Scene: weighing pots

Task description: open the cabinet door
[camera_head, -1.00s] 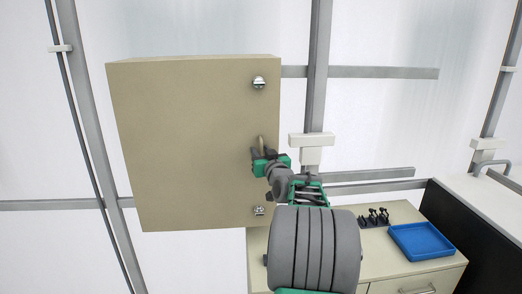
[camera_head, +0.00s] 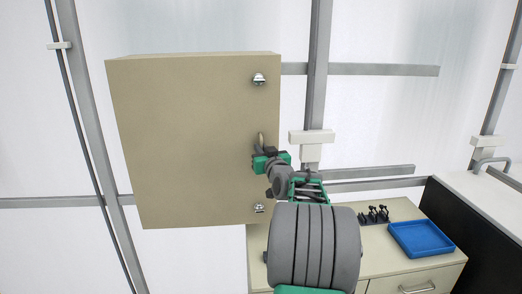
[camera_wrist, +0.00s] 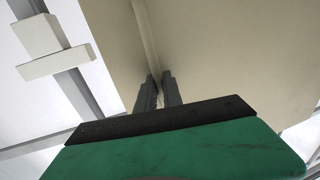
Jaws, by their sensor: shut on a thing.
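The beige cabinet (camera_head: 190,140) hangs on the wall, and its front door looks shut. A small upright handle (camera_head: 261,137) sits near the door's right edge, between two metal fittings. My gripper (camera_head: 262,150) is at the handle, its fingers shut on it; the handle's top shows above them. In the wrist view, my gripper's two dark fingers (camera_wrist: 159,90) stand close together against the beige cabinet (camera_wrist: 240,60). A narrow pale strip runs up from the fingertips there. The exact contact is partly hidden.
Below right, a beige drawer unit (camera_head: 385,268) carries a blue tray (camera_head: 421,238) and a dark rack (camera_head: 375,216). Grey wall rails (camera_head: 385,71) with a white block (camera_head: 312,137) lie to the right. The space left of the cabinet is clear.

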